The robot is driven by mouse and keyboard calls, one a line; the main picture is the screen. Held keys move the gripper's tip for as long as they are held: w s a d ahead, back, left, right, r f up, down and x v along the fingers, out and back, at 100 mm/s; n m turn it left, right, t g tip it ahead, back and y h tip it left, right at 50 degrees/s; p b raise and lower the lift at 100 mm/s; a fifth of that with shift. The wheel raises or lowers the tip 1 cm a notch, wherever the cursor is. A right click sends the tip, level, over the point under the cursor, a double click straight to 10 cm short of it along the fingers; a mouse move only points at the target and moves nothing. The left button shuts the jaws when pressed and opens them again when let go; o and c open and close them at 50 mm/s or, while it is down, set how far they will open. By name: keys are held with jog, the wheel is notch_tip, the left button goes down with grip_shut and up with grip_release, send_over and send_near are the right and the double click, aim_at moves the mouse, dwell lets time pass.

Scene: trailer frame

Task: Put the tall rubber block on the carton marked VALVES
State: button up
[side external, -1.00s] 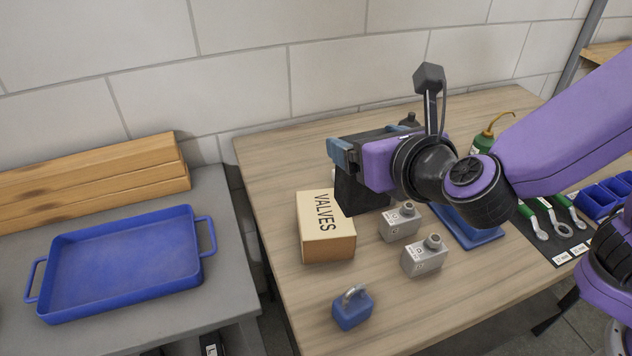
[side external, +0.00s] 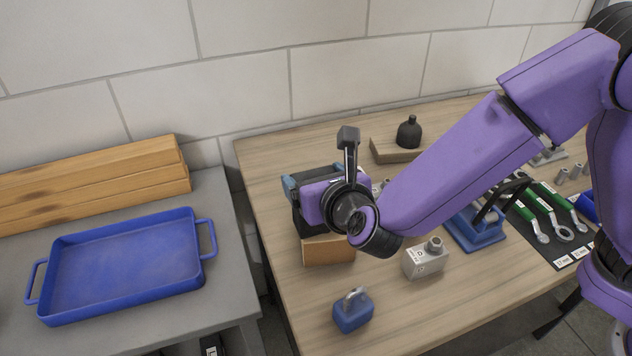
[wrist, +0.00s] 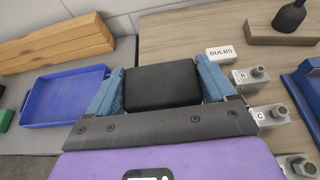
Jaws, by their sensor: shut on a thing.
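My gripper (side external: 306,180) is over the carton at the left of the wooden table, its blue fingers shut on a black block. The tall rubber block (wrist: 162,87) sits between both fingers in the wrist view; in the side view a dark part of it (side external: 299,222) shows below the gripper. The VALVES carton (side external: 328,251) is brown; only its front and a little of its top show, and its lettering is covered. Whether the block touches the carton's top, I cannot tell. The carton is hidden in the wrist view.
Grey metal blocks with knobs (side external: 424,262) and a blue padlock-shaped weight (side external: 352,311) stand close by. A white BULBS box (wrist: 234,53) is behind the gripper. A black bottle-shaped thing (side external: 409,133) stands on a wooden board. A blue tray (side external: 125,262) lies on the left bench.

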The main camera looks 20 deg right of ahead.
jog(key=shift+f, duration=0.4)
jog(key=shift+f, duration=0.15)
jog(key=o, duration=1.9)
jog(key=shift+c, duration=0.2)
jog(key=v, duration=1.2)
